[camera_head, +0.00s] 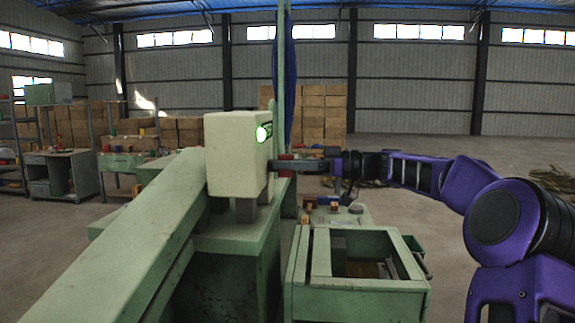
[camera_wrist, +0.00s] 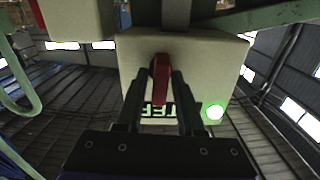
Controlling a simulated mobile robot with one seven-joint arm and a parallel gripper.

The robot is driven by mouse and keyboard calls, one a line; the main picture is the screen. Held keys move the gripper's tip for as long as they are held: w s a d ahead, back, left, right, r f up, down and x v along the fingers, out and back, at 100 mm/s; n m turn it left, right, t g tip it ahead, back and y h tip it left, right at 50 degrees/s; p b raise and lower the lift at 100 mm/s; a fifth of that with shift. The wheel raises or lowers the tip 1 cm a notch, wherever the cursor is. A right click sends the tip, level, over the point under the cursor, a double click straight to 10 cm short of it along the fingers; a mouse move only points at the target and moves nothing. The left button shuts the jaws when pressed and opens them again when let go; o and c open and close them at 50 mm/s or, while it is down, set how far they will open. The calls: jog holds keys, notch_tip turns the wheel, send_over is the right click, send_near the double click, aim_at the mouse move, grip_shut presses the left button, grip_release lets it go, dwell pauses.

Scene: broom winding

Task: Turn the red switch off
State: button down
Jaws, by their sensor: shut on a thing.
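A cream control box (camera_head: 228,152) stands on the green machine, left of centre in the head view. In the head view my gripper (camera_head: 282,165) reaches in from the right to the box's side.
A thick green beam (camera_head: 130,250) slopes down to the lower left from below the box. A green open-topped frame (camera_head: 360,284) stands below my arm. A green post with blue cloth (camera_head: 290,75) rises behind the box. Open floor lies to the right.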

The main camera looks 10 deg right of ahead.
jog(key=m, duration=0.3)
jog(key=shift+w+m, duration=0.1)
jog(key=shift+m, duration=0.3)
jog(key=m+p, duration=0.1)
jog(key=m, duration=0.3)
jog(key=shift+m, duration=0.3)
jog(key=m, duration=0.4)
jog(key=shift+w+f+m, duration=0.1)
jog(key=shift+f+m, duration=0.1)
jog(key=shift+m, duration=0.1)
jog(key=shift+d+f+m+p, duration=0.1)
jog(key=shift+m+p, duration=0.25)
jog(key=shift+m, duration=1.75)
jog(key=c, duration=0.8)
grip_release()
